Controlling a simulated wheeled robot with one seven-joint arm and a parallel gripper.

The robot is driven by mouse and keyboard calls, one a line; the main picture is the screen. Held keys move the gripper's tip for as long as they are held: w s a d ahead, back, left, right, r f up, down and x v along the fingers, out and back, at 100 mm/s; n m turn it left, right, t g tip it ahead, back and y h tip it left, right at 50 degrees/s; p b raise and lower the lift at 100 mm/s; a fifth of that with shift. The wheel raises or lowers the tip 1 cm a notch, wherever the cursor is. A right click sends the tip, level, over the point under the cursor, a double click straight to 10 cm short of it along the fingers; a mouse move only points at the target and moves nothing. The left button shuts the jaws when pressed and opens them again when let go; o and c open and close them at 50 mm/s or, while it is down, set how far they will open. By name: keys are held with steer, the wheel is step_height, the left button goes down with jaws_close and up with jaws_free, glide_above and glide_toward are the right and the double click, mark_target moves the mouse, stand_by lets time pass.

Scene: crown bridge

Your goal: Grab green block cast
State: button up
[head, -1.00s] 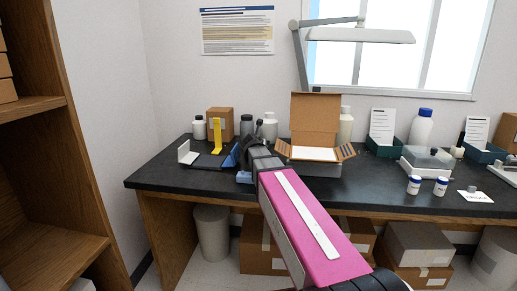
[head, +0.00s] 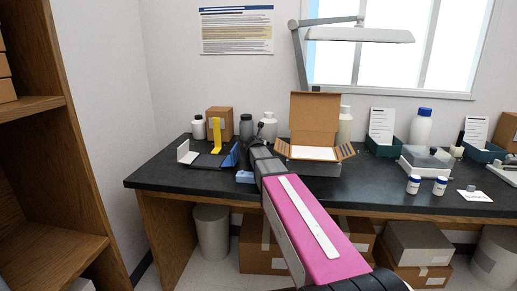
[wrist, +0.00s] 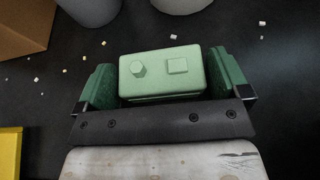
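The green block cast (wrist: 162,74) is a pale green rounded block in the middle of the wrist view. A hexagonal knob and a square knob stand on its top. Whether the block touches the table below cannot be told. In the head view my arm's dark end (head: 262,158) reaches over the bench, and the block and fingertips are hidden there.
The black bench (head: 160,178) holds an open cardboard box (head: 315,118), a yellow upright piece (head: 216,133), a blue wedge (head: 231,156) and white bottles behind. In the wrist view pale crumbs lie scattered, with grey round containers (wrist: 90,8) at the top and a yellow piece (wrist: 10,152) lower left.

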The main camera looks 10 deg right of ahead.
steer(key=c, duration=0.6)
steer(key=shift+o, duration=0.2)
steer(key=shift+r, duration=0.15)
